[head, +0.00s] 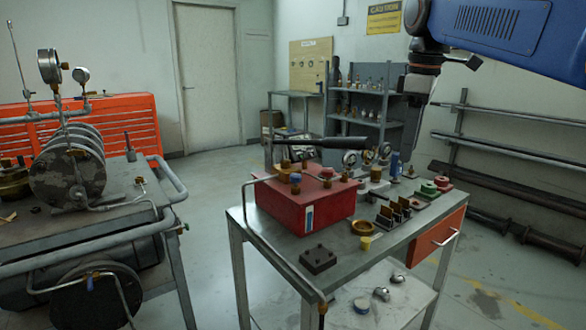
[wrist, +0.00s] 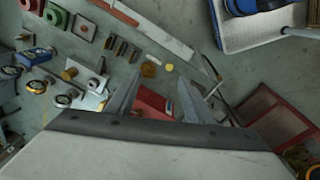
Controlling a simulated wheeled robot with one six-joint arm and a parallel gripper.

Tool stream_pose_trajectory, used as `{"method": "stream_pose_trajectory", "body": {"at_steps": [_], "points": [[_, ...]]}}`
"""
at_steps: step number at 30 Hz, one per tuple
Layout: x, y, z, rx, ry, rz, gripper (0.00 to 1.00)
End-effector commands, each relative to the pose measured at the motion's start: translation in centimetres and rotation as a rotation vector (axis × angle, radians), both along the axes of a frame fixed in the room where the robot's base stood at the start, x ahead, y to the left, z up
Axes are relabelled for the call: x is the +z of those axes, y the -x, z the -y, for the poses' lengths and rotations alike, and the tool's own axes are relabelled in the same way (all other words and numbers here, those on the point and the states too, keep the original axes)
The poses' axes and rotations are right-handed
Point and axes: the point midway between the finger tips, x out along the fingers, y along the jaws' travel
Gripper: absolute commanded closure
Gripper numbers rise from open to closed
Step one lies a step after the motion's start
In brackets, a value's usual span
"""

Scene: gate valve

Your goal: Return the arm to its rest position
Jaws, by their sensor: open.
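My blue arm (head: 490,28) reaches in from the top right of the head view. My gripper (head: 418,88) hangs below its dark wrist, in front of the grey shelf and above the workbench's right side. In the wrist view my gripper (wrist: 157,92) shows two grey fingers spread apart with nothing held between them. The red box (head: 305,205) with fittings and a black lever on top sits on the workbench. Part of it (wrist: 152,104) shows beyond the fingers in the wrist view.
The workbench (head: 278,243) carries gauges, valves, a brass ring (head: 364,228) and a dark block (head: 318,259). A metal cart (head: 100,222) with a pump stands at left. The grey shelf (head: 375,103) and wall pipes (head: 505,150) are behind. Floor is clear between cart and bench.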

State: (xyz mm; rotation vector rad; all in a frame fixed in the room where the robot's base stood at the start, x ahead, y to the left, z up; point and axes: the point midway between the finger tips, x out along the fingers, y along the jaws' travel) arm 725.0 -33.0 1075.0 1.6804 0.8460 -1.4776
Motion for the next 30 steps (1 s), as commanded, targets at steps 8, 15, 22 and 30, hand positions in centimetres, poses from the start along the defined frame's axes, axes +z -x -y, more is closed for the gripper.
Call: {"method": "stream_pose_trajectory", "body": {"at_steps": [8,15,22,30], "points": [[-6.8,6.8,1.4,-0.28,-0.048,0.076,0.53],[-13.9,12.5,2.4,-0.521,-0.105,0.143,0.53],[-21.9,18.0,3.1,-0.748,-0.173,0.201,0.53],[-29.6,22.6,3.6,-0.948,-0.246,0.25,0.53]]}}
